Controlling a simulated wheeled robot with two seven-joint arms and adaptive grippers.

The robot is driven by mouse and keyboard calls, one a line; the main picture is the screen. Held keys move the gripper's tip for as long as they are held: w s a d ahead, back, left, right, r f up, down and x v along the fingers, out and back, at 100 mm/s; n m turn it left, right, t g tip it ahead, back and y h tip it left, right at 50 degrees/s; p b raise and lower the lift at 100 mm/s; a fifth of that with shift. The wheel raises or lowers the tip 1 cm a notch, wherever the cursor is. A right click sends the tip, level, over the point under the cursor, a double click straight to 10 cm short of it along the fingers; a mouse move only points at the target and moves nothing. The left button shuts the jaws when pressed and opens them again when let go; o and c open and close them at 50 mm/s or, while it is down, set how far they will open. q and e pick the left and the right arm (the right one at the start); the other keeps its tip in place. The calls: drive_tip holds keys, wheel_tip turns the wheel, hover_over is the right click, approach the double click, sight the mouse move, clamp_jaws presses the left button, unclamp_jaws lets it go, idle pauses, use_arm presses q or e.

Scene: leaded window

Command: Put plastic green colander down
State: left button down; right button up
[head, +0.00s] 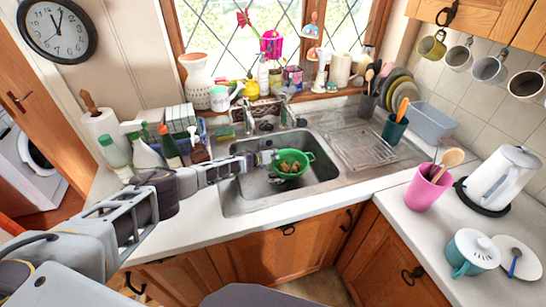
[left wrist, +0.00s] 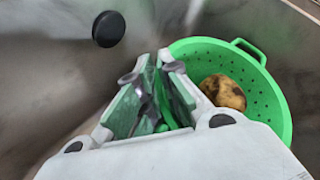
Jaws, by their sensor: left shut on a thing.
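The green plastic colander (head: 305,158) is in the sink basin in the head view, with brownish potatoes (head: 291,167) inside. My left gripper (head: 272,158) is at its left side, shut on the colander's rim or handle. In the left wrist view the gripper (left wrist: 158,92) has its fingers around a green part of the colander (left wrist: 268,97), and one potato (left wrist: 223,92) shows inside. Whether the colander's base touches the sink floor cannot be told. My right gripper is not in view.
The metal sink (head: 238,195) has walls close around the colander. The drainboard (head: 362,147) to its right is mostly clear. Bottles (head: 145,150) crowd the counter at left. A faucet (head: 285,110) stands behind the basin. A pink cup (head: 427,188) with utensils stands at right.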

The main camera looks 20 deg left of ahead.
use_arm(q)
drive_tip(key=shift+w+a+f, duration=0.25)
drive_tip(key=shift+w+f, duration=0.15)
drive_tip(key=shift+f, duration=0.1)
drive_tip(key=shift+f+b, duration=0.1)
drive_tip(key=shift+b, duration=0.25)
drive_tip(key=c, duration=1.6)
unclamp_jaws()
drive_tip(key=shift+s, duration=0.1)
